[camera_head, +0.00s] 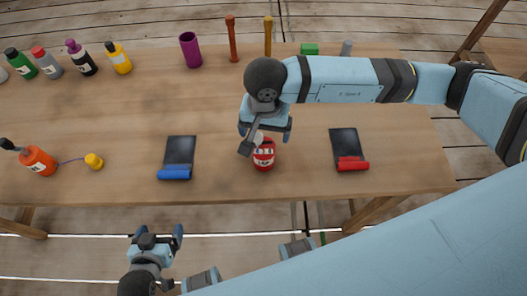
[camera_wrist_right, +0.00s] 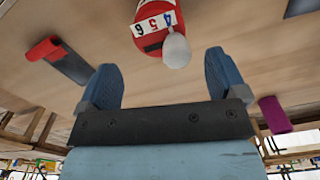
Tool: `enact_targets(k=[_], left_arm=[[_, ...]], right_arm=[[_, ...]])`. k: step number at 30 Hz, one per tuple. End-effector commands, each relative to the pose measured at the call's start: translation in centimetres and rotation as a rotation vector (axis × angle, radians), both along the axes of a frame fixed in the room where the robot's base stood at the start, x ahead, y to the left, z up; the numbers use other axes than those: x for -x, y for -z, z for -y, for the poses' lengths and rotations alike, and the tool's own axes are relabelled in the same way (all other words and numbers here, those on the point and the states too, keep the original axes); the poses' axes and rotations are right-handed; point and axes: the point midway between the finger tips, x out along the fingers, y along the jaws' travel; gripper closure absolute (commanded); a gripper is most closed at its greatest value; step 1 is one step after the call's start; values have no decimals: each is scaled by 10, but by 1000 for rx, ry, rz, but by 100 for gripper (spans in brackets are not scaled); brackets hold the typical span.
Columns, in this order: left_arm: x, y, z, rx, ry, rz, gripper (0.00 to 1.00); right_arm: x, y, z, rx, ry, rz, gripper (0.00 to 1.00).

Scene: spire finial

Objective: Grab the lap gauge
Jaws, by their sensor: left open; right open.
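A red rounded gauge with a white strip of digits (camera_head: 264,158), which looks like the lap gauge, stands near the table's front edge in the head view. The right wrist view shows it (camera_wrist_right: 150,14) at the top, with the digits and a pale knob facing the camera. My right gripper (camera_head: 265,132) is open just behind and above it in the head view. In the wrist view the open fingers (camera_wrist_right: 163,78) point toward it, with nothing between them. My left gripper (camera_head: 156,238) is open and empty, in front of the table's edge.
Dark pads with a blue roll (camera_head: 174,173) and a red roll (camera_head: 352,164) lie on either side. An orange bottle (camera_head: 38,161) with a tethered yellow cap (camera_head: 94,161) is at left. Several bottles and a purple cup (camera_head: 190,50) stand at the back. The middle left of the table is clear.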

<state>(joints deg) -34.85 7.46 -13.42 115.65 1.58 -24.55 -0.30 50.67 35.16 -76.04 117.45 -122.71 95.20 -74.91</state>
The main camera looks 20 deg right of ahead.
Motion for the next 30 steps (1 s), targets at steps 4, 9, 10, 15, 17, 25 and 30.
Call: enact_targets(k=[4, 9, 10, 15, 17, 25, 30], left_arm=[[0, -2, 0, -3, 0, -1, 10], [0, -8, 0, -5, 1, 6, 10], [0, -8, -1, -4, 1, 7, 10], [0, -8, -1, -6, 3, 8, 10], [0, -8, -1, -6, 3, 8, 10], [1, -8, -1, -6, 3, 7, 10], [1, -8, -1, -6, 3, 7, 10]], right_arm=[[3, 11, -2, 0, 0, -4, 9], [9, 36, -5, 1, 0, -5, 9], [9, 41, -5, 1, 1, -4, 9], [8, 54, -5, 0, 0, -1, 9], [8, 55, -5, 0, 0, -1, 9], [8, 55, -5, 0, 0, -1, 37], [8, 54, -5, -1, 0, 0, 67]])
